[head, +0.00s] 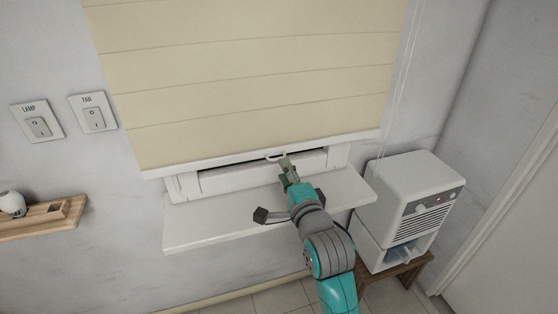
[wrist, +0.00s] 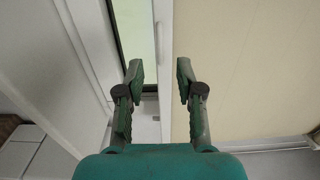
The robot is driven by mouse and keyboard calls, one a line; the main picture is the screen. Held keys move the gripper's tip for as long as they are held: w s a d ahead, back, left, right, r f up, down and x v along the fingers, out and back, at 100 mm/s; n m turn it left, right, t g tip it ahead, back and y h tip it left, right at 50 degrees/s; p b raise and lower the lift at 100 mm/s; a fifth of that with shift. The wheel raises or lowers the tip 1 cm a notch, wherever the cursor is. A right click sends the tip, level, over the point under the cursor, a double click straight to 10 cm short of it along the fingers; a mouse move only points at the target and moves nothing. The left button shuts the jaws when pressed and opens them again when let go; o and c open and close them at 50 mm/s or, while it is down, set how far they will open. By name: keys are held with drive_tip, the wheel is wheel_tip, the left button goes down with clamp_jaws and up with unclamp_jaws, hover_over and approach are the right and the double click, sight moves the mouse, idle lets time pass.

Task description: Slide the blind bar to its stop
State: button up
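The cream blind (head: 250,70) hangs over most of the window. Its white blind bar (head: 210,160) runs along the lower edge, a little above the sill, with a dark gap under it. A small white handle (head: 273,157) sticks out from the bar near its middle. My gripper (head: 286,166) is at the bar, close to the handle. In the wrist view my gripper (wrist: 159,70) is open, its two fingers apart on either side of the white bar (wrist: 166,60). The handle (wrist: 158,40) shows as a thin strip between the fingers; contact cannot be told.
A white sill (head: 215,228) juts out below the window, under my arm. A white appliance (head: 415,195) stands on a wooden stool at the right. LAMP (head: 38,126) and FAN (head: 93,113) switches and a wooden shelf (head: 45,222) are at the left. Blind cords (head: 398,85) hang at the right.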

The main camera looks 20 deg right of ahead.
sight(275, 136)
drive_tip(key=w, duration=0.5)
drive_tip(key=shift+w, duration=0.3)
clamp_jaws()
